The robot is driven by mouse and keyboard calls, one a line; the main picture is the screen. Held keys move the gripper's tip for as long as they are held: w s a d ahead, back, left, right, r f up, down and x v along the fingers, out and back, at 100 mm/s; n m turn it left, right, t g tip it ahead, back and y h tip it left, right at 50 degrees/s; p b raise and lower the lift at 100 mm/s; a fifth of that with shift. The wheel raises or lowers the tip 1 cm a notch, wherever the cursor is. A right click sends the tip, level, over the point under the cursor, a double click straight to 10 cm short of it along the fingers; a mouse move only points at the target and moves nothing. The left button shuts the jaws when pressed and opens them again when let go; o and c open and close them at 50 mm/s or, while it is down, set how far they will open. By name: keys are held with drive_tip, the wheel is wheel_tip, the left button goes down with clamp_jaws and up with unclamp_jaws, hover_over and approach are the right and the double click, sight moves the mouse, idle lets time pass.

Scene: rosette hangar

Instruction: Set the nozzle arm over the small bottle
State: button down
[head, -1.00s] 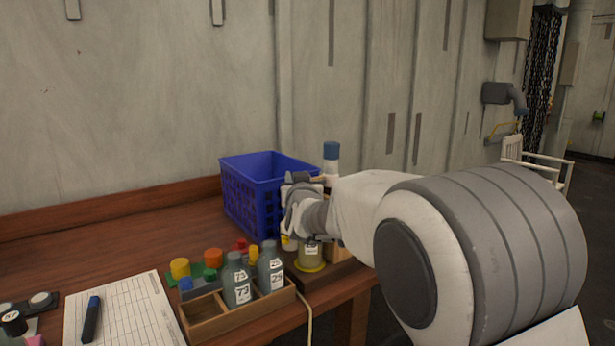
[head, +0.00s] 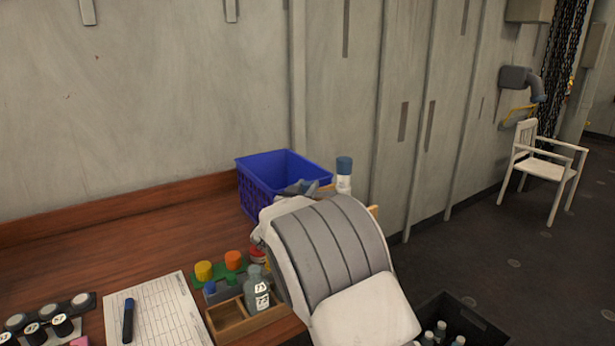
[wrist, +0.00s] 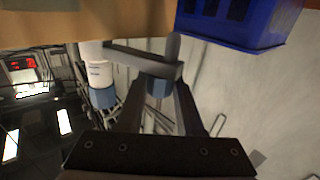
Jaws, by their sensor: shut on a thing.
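In the wrist view my gripper (wrist: 160,90) is shut on the grey nozzle arm (wrist: 142,61), with a blue part showing between the fingers. The bar runs left toward a white post with a blue end (wrist: 100,80). In the head view the same blue-topped white post (head: 344,175) stands beside the blue crate, and my own arm hides most of the gripper and the nozzle arm. The small bottle is hidden behind my arm, so I cannot tell how the nozzle sits relative to it.
A blue crate (head: 262,192) stands at the table's back, close to my gripper. A wooden tray (head: 228,322) holds a grey bottle (head: 257,290); coloured caps (head: 204,270) sit behind it. A sheet (head: 160,310) with a marker lies left. A dark crate (head: 470,325) of bottles is lower right.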

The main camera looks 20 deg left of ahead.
drive_tip(key=shift+w+a+h+p, duration=0.1)
drive_tip(key=shift+w+h+p, duration=0.05)
drive_tip(key=shift+h+p, duration=0.15)
idle(0.4)
drive_tip(key=c, duration=0.5)
unclamp_jaws()
drive_tip(key=s, duration=1.1)
drive_tip(key=s+a, duration=0.1)
drive_tip(key=s, duration=0.5)
drive_tip(key=shift+s, duration=0.2)
